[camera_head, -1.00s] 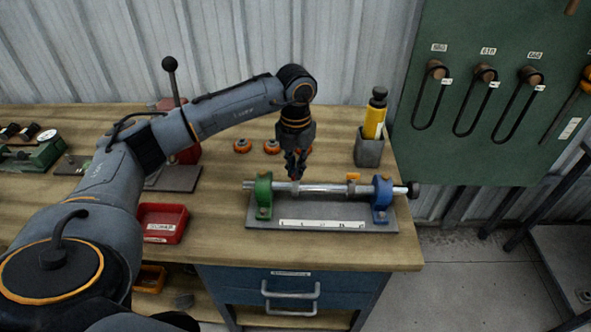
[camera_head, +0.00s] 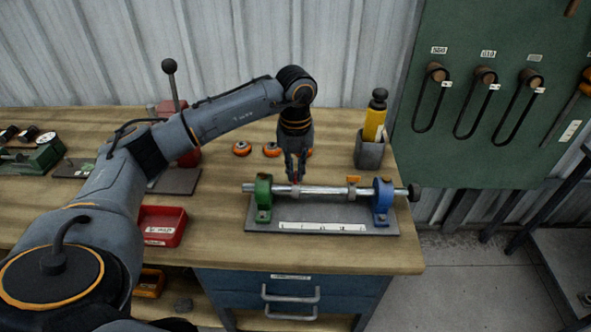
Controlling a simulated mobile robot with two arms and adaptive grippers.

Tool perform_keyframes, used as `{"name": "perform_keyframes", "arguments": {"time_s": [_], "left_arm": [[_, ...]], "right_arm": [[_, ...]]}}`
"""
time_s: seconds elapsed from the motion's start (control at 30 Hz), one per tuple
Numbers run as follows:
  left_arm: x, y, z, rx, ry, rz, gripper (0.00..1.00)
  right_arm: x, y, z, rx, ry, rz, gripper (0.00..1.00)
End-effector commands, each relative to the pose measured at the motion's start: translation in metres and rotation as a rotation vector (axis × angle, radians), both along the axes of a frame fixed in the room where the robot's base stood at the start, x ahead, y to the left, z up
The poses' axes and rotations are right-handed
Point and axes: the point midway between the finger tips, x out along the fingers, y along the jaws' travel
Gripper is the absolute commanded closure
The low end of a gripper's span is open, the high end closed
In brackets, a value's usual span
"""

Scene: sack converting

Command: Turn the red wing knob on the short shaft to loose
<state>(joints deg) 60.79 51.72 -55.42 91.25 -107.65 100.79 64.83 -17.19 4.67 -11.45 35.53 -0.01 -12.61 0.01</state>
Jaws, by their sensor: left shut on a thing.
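The short shaft (camera_head: 325,190) is a bright metal rod lying level through a green bearing block (camera_head: 264,197) on the left and a blue one (camera_head: 383,200) on the right, on a grey base plate (camera_head: 300,227). My left gripper (camera_head: 296,179) points down over the shaft just right of the green block. It is shut on the red wing knob (camera_head: 297,182), which is mostly hidden between the fingers; only a bit of red shows. An orange wing knob (camera_head: 353,179) stands on the shaft near the blue block. My right gripper is not in view.
Orange-ringed parts (camera_head: 242,148) lie behind the shaft. A grey holder (camera_head: 369,153) with a yellow bottle (camera_head: 375,120) stands at the back right. A red bin (camera_head: 162,226) sits left of the plate. The bench front right of the bin is clear.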

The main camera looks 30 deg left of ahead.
Motion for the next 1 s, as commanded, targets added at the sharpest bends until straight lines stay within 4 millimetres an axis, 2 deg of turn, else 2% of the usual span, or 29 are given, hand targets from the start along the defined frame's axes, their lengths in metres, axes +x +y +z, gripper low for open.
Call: {"name": "perform_keyframes", "arguments": {"time_s": [0.2, 0.23, 0.33, 0.7, 0.87, 1.0], "left_arm": [[0.002, 0.001, 0.003, 0.0, -0.008, 0.004, 1.0], [0.002, 0.001, 0.003, 0.0, -0.008, 0.004, 0.88], [0.002, 0.001, 0.002, 0.0, -0.007, 0.003, 0.69], [0.001, 0.0, 0.005, 0.0, -0.004, 0.0, 0.69], [0.001, 0.0, 0.029, -0.001, -0.006, 0.001, 0.69], [0.002, 0.0, 0.06, -0.001, -0.008, 0.0, 0.69]], "right_arm": [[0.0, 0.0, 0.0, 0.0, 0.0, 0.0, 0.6], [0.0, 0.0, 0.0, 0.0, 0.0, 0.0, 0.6], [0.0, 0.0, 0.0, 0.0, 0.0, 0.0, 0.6], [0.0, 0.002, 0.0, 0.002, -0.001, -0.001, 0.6], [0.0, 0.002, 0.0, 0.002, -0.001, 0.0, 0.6], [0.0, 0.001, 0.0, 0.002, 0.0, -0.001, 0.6]]}}
